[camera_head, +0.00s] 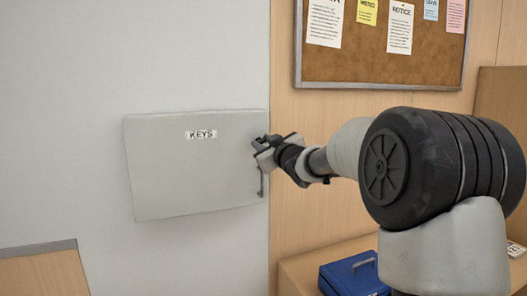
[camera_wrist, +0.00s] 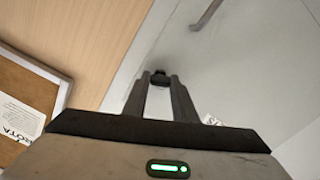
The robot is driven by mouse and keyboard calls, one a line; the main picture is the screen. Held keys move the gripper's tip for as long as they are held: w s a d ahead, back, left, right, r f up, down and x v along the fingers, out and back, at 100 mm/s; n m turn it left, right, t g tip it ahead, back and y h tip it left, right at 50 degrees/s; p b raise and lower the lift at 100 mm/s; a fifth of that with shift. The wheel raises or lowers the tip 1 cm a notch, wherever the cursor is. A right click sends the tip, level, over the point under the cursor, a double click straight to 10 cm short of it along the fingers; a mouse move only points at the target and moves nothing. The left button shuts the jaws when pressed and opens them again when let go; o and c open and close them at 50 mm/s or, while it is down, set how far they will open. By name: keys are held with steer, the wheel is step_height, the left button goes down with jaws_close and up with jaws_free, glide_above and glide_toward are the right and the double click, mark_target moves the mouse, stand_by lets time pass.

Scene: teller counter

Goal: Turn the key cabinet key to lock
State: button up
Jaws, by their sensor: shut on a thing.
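The grey key cabinet (camera_head: 185,175), labelled KEYS, is on the wall with its door closed as far as I can see. Its pale door (camera_wrist: 235,60) also fills the right of the wrist view. My gripper (camera_head: 264,150) is at the door's right edge, above the bar handle (camera_head: 262,182). In the wrist view, the tips of my gripper (camera_wrist: 160,80) are shut on a small dark key (camera_wrist: 160,73) at the door face. The key's turn angle cannot be told. In the head view my gripper hides the key.
The bar handle (camera_wrist: 207,14) is close by in the wrist view. A cork notice board (camera_head: 440,60) hangs at the upper right. A blue cash box (camera_head: 352,276) sits on the counter below my arm. The wall left of the cabinet is clear.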

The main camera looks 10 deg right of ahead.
steer(key=n+b, duration=0.7)
steer(key=n, duration=0.6)
steer(key=shift+f, duration=0.1)
stand_by(0.6)
steer(key=o, duration=1)
steer(key=shift+o, duration=0.2)
